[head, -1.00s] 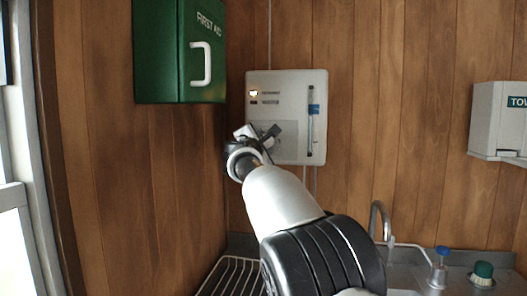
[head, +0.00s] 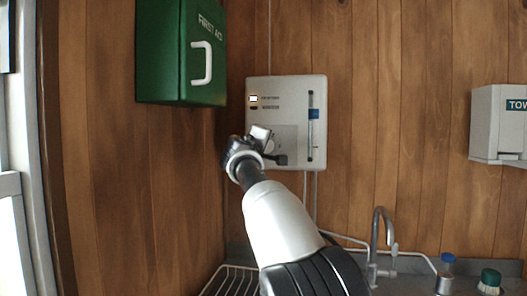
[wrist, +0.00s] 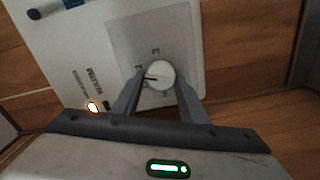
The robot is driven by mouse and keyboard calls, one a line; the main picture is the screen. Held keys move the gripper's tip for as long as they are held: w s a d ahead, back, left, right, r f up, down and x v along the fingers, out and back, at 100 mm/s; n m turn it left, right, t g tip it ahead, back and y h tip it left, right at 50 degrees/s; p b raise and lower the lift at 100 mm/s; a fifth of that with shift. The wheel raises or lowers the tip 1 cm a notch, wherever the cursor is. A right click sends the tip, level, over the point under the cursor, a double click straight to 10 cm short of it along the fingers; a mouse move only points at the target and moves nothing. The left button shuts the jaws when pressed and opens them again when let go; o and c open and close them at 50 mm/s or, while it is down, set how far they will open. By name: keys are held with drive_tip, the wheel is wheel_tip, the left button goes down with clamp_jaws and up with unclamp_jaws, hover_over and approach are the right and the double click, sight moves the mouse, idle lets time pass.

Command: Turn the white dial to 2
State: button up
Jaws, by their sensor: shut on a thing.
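The white dial (wrist: 163,71) sits on a grey panel of the white wall unit (head: 287,92). In the wrist view, a dark pointer line on its face points left in the picture, close to a small digit that looks like 2 and slightly below it. A digit 3 stands above the dial. My gripper (wrist: 159,82) is shut on the dial, with one finger on each side. In the head view, my gripper (head: 266,150) is in front of the unit's lower left part and hides the dial. The fingers may cover other digits.
A green first aid cabinet (head: 165,55) hangs close to the upper left of my gripper. The unit has a lit indicator (head: 253,98) and a slider with a blue piece (head: 314,114). A tap (head: 377,235) and a towel dispenser (head: 497,120) are on the right.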

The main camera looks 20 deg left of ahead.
drive_tip(key=shift+m, duration=0.8)
drive_tip(key=o, duration=1)
drive_tip(key=shift+s+b, duration=0.1)
drive_tip(key=shift+b, duration=0.25)
drive_tip(key=s+b, duration=0.3)
drive_tip(key=s, duration=0.2)
drive_tip(key=s+b, duration=0.3)
drive_tip(key=s, duration=0.3)
drive_tip(key=s+d+b, duration=0.1)
drive_tip(key=s+b, duration=0.2)
drive_tip(key=s, duration=0.3)
drive_tip(key=shift+s, duration=0.1)
